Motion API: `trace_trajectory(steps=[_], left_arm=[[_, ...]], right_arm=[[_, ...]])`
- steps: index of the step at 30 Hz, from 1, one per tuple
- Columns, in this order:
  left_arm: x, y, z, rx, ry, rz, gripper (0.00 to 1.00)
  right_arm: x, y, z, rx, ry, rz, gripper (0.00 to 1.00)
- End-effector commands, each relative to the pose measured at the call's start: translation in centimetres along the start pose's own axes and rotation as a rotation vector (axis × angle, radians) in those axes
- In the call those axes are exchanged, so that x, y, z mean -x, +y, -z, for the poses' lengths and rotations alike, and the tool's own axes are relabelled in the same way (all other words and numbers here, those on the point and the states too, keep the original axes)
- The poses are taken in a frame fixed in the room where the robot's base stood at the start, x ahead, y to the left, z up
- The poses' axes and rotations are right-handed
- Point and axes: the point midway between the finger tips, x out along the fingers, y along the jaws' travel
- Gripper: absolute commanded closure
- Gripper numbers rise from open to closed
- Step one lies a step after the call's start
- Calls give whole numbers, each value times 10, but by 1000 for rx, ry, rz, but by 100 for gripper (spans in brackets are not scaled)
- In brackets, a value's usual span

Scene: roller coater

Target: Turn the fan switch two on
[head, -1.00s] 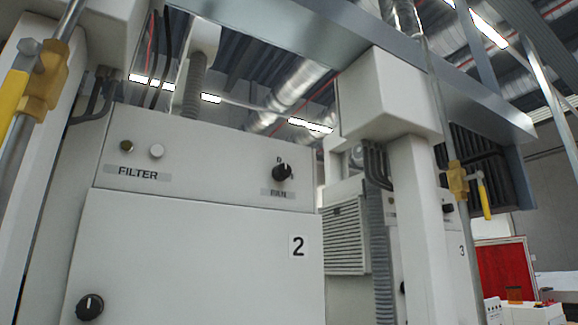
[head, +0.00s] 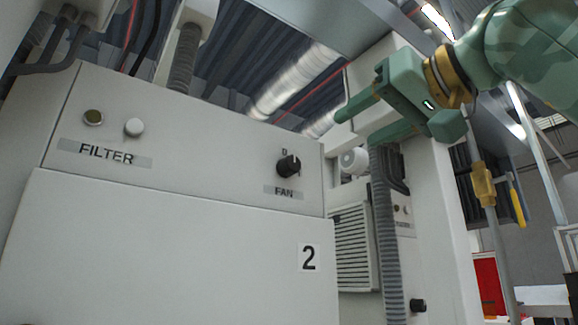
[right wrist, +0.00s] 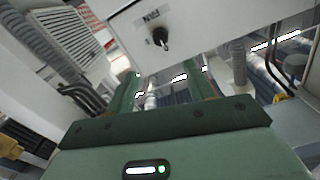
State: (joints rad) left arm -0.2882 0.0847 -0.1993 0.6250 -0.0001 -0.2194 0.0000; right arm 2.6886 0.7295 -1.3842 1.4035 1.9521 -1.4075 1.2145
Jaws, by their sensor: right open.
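The fan switch (head: 288,165) is a black rotary knob on the white panel of cabinet 2 (head: 190,240), above a FAN label (head: 284,192). A light mark shows on the knob's upper right; its exact setting is hard to read. My right gripper (head: 342,126) is open and empty, to the right of and above the knob, fingers pointing left, apart from it. In the right wrist view the knob (right wrist: 160,38) shows beyond the open fingers (right wrist: 163,85), near the top centre. My left gripper is not in view.
A FILTER label (head: 106,152) with a dark button (head: 93,117) and a white button (head: 134,127) is on the panel's left. A grey corrugated hose (head: 385,235) and a white column (head: 440,220) stand to the right. The space before the panel looks clear.

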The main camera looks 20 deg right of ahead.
Motion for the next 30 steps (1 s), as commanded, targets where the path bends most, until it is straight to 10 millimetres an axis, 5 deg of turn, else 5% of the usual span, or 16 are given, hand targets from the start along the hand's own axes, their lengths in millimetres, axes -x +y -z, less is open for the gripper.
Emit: trace_trajectory(steps=[7,18,30], left_arm=[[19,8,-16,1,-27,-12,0],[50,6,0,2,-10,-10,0],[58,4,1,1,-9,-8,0]], right_arm=[[-43,-1,4,-2,-3,-1,46],[-132,-2,4,0,0,0,46],[-159,-1,1,1,2,1,46]])
